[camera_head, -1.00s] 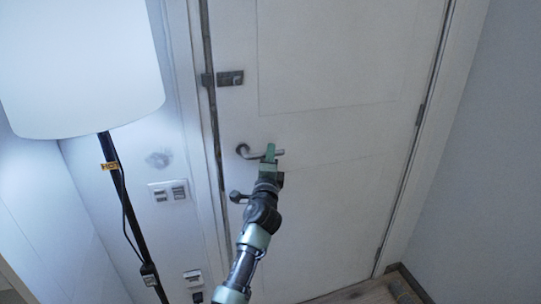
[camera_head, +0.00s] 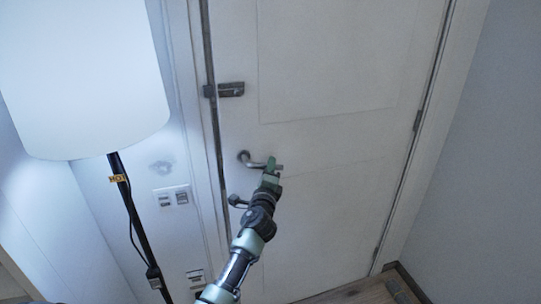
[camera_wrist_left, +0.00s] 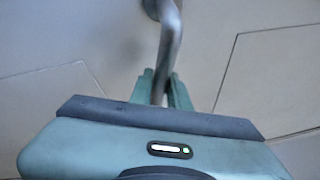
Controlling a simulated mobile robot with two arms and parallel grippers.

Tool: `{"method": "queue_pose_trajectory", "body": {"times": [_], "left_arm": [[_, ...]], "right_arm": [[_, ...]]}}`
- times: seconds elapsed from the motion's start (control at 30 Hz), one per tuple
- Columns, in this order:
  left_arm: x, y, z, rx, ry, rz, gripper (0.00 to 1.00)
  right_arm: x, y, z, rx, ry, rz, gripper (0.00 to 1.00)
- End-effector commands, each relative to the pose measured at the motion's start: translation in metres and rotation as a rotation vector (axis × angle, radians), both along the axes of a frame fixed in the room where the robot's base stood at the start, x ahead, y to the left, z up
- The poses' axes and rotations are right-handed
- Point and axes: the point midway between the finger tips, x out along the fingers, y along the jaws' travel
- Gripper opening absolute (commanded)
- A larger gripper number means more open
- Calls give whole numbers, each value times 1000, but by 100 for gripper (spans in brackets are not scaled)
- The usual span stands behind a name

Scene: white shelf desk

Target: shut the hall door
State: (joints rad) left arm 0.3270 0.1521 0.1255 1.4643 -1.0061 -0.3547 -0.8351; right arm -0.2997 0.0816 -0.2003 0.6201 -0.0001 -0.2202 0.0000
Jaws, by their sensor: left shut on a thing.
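The hall door (camera_head: 330,190) is a white panelled door. It stands at or very near its frame, with a thin dark line along its left edge; I cannot tell whether it is fully shut. A grey metal lever handle (camera_head: 250,160) sits near that edge. My left gripper (camera_head: 271,164) reaches up from below and is shut on the handle's right end. In the left wrist view the handle (camera_wrist_left: 169,42) runs down between the two green fingers of my left gripper (camera_wrist_left: 161,88). My right gripper is not in view.
A floor lamp with a large white shade (camera_head: 85,80) and dark pole stands left of the door. A dark latch (camera_head: 231,89) is above the handle. Wall switches (camera_head: 172,197) are left of the frame. A plain grey wall (camera_head: 480,170) is at right.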

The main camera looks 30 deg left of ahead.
Motion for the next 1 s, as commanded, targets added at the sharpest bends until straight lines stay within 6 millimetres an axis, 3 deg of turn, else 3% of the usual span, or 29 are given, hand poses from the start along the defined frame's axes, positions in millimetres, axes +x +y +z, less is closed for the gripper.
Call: {"method": "queue_pose_trajectory", "body": {"times": [0.03,0.1,0.4,0.63,1.0], "left_arm": [[-1,1,3,25,35,-1,0],[-2,2,-1,60,78,-1,0],[-7,6,-15,183,230,1,0],[-10,8,-23,235,294,1,0],[-11,9,-27,251,315,1,0]], "right_arm": [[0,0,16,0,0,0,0],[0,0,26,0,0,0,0],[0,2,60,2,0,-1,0],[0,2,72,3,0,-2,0],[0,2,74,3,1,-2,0]]}}
